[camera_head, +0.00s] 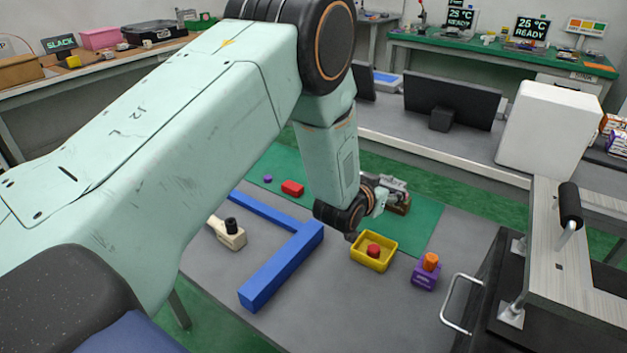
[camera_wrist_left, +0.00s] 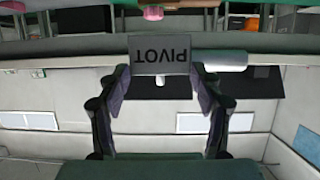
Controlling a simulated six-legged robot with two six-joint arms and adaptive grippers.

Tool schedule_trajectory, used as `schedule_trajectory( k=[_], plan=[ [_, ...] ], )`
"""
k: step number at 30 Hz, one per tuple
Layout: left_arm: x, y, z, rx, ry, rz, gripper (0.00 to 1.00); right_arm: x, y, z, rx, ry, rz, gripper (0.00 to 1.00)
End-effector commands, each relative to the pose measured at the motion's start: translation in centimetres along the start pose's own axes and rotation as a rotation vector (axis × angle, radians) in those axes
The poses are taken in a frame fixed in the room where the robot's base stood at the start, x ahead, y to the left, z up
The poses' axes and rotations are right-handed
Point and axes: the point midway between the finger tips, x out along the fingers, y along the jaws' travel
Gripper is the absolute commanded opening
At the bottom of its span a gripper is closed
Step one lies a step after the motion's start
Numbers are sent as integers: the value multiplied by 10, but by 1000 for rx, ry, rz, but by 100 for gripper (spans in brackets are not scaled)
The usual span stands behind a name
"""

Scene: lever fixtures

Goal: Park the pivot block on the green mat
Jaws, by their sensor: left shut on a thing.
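My left gripper (camera_head: 392,190) is low over the right part of the green mat (camera_head: 424,224), partly hidden behind my own wrist. It is shut on the pivot block. In the left wrist view, the grey pivot block (camera_wrist_left: 160,55) sits between the two fingertips with its PIVOT label upside down. In the head view a brownish part of the block (camera_head: 400,208) shows under the fingers. I cannot tell whether the block touches the mat. My right gripper is not in view.
On the table are a red block (camera_head: 292,188), a blue bar (camera_head: 283,265), a beige block with black knob (camera_head: 231,236), a yellow tray (camera_head: 373,263) holding a red piece, and a purple block (camera_head: 425,277) with an orange top. A black cabinet (camera_head: 500,285) stands right.

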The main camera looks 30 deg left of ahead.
Motion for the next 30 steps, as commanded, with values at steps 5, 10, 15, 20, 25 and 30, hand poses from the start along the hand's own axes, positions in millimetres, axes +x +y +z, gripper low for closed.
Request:
schedule_trajectory(
  k=[5,10,15,20,25,30],
  plan=[
    [6,2,22,-3,-3,-8,29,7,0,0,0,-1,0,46],
    [16,2,51,-3,-2,-8,29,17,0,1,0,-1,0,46],
    [22,1,62,-3,0,-9,29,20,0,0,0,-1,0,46],
    [28,0,76,-4,-1,-9,29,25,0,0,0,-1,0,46],
    [37,-1,95,-4,1,-10,29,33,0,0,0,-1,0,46],
    [38,-1,94,-4,1,-11,29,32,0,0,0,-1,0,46]
  ],
)
